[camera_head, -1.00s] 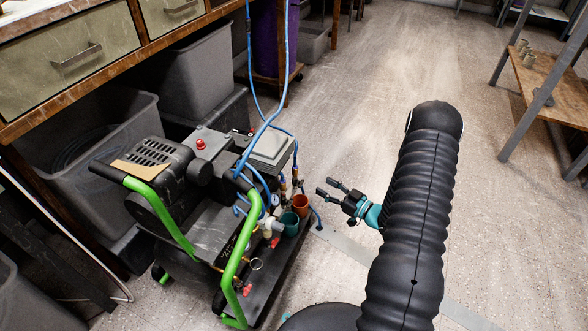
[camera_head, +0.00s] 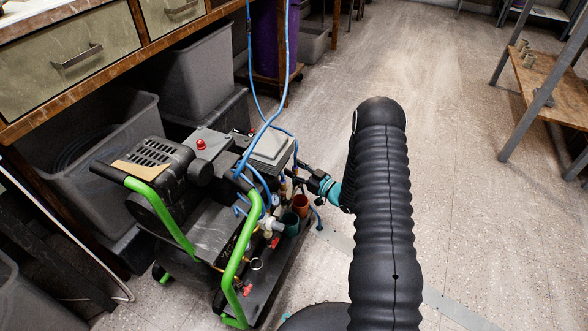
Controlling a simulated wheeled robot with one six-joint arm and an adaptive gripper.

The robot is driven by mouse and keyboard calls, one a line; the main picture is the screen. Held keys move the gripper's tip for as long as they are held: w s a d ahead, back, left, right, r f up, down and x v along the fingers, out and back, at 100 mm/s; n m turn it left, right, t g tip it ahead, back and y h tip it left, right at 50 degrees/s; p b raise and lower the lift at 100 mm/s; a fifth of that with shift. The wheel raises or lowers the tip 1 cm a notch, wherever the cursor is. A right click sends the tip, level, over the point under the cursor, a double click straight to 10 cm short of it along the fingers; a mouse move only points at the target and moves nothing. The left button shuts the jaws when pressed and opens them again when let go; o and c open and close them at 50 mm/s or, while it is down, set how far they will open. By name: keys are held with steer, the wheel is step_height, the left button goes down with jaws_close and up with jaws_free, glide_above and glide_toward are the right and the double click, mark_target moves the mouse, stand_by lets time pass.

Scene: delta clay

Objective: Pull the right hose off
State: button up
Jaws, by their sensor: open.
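Blue hoses (camera_head: 284,75) hang down to the compressor (camera_head: 190,215) with green handles. The fingertips overlap the right hose's end in the picture. I cannot tell whether they touch it or lie around it.
A workbench with drawers (camera_head: 83,55) and grey bins (camera_head: 75,135) stand at the left behind the compressor. A wooden shelf rack (camera_head: 550,88) stands at the far right. The floor (camera_head: 400,60) between is clear.

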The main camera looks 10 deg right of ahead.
mark_target(295, 166)
steer(key=shift+w, duration=0.1)
jaws_close()
steer(key=shift+r, duration=0.1)
steer(key=shift+r, duration=1.4)
steer(key=shift+c, duration=0.2)
jaws_free()
steer(key=shift+r, duration=0.15)
steer(key=shift+o, duration=0.2)
